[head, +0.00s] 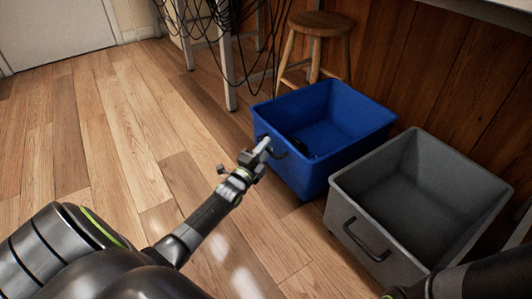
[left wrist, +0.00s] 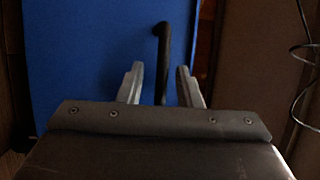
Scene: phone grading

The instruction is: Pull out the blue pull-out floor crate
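The blue crate (head: 345,115) stands on the wood floor right of centre in the head view. In the left wrist view the blue wall (left wrist: 90,50) fills the left and middle, and the black handle (left wrist: 162,60) stands between the two fingers of the left gripper (left wrist: 160,85). The fingers are apart with gaps on both sides of the handle. My right arm shows at the bottom right; its gripper's fingers are not seen.
A grey crate (head: 345,205) with a black handle (head: 368,240) stands close to the right of the blue one. A wooden stool (head: 320,25) and hanging black cables (head: 245,45) are behind. A wooden panel wall (head: 440,70) is at the back right. The floor (head: 100,130) to the left is clear.

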